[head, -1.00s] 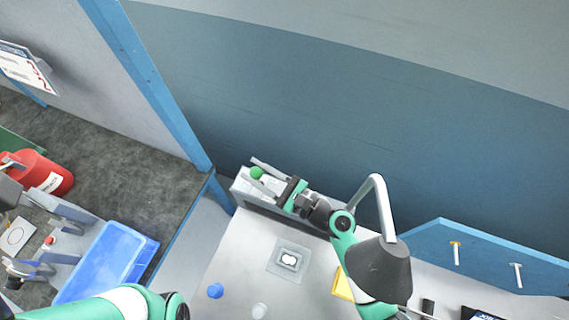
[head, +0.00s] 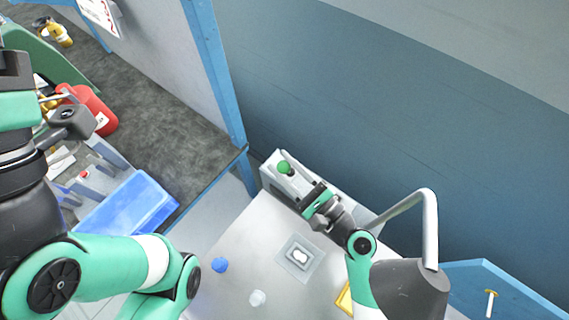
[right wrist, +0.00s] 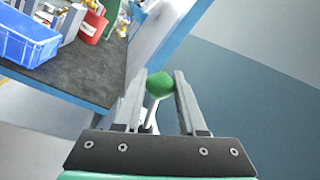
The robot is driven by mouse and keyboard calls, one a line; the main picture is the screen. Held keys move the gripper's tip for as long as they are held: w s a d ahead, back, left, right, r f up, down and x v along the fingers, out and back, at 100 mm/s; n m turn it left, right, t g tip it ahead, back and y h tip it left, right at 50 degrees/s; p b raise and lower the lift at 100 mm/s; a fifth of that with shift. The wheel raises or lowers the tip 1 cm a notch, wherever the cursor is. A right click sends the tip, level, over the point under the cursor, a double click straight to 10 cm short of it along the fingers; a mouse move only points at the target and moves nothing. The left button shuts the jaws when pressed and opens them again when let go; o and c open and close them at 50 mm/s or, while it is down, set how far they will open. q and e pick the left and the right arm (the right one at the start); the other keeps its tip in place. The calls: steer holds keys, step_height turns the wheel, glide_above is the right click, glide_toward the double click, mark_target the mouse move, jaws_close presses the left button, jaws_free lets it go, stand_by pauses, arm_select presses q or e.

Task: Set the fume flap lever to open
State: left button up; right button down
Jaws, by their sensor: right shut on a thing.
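The fume flap lever shows as a green ball knob (head: 284,167) on a pale stem, at the grey housing (head: 345,195) along the back wall. In the right wrist view the green knob (right wrist: 159,85) sits between the fingertips, with its stem running down between the fingers. My right gripper (head: 295,176) is shut on the lever near the knob. The fingers partly hide the stem, and I cannot read any open mark.
A grey lamp (head: 410,285) with a bent arm stands close to my right arm. A blue bin (head: 125,206) and a red container (head: 92,108) are at the left.

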steer(key=shift+c, duration=2.4)
jaws_free()
steer(key=shift+a+f, duration=0.1)
steer(key=p+v, duration=0.1)
steer(key=v, duration=1)
steer(key=shift+s+d, duration=0.25)
